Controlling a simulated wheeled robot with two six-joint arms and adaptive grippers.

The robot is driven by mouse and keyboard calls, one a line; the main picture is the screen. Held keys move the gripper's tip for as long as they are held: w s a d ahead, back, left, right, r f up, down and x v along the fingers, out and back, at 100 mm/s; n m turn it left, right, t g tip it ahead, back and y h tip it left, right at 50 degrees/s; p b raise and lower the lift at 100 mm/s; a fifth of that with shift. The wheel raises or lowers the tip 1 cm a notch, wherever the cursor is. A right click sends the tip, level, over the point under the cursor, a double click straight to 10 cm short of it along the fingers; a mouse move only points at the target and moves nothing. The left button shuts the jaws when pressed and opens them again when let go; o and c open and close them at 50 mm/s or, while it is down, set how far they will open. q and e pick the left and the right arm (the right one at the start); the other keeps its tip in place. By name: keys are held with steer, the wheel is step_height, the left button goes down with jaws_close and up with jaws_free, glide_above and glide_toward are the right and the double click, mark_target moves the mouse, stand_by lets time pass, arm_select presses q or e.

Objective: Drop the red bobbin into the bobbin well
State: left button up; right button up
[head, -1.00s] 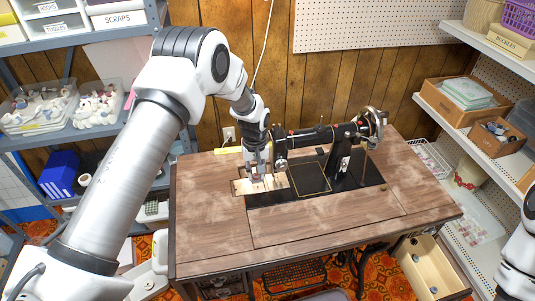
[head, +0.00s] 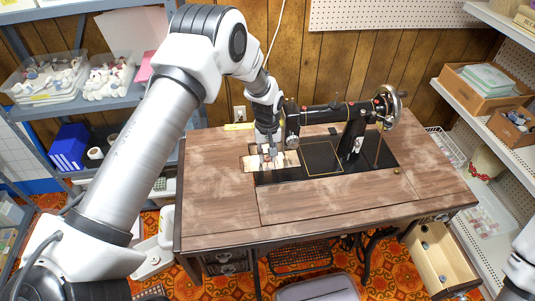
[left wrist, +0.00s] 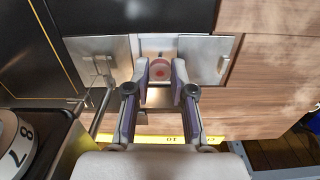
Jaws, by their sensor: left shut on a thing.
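The bobbin well (left wrist: 158,46) appears as a pale opening between two metal plates, directly behind the bobbin. I cannot tell how far the bobbin is above it. In the head view my left gripper (head: 268,152) points down over the metal plate area, left of the black sewing machine (head: 340,117), and hides the bobbin. My right gripper is out of view.
The wooden sewing table (head: 215,205) is mostly clear. The machine's head and needle parts stand close to the right of my left gripper. A yellow ruler strip (left wrist: 190,139) lies along the table's edge. An open drawer (head: 440,262) sticks out at the lower right.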

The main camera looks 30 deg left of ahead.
arm_select(q)
steer(key=shift+p, duration=0.35)
stand_by(0.3)
steer(key=shift+f, duration=0.2)
steer(key=shift+f+b, duration=0.4)
steer(key=shift+f, duration=0.1)
steer(key=o, duration=0.7)
steer(key=shift+d, duration=0.1)
steer(key=shift+o, duration=0.2)
steer(key=shift+r, duration=0.1)
step_height(320, 180, up, 12)
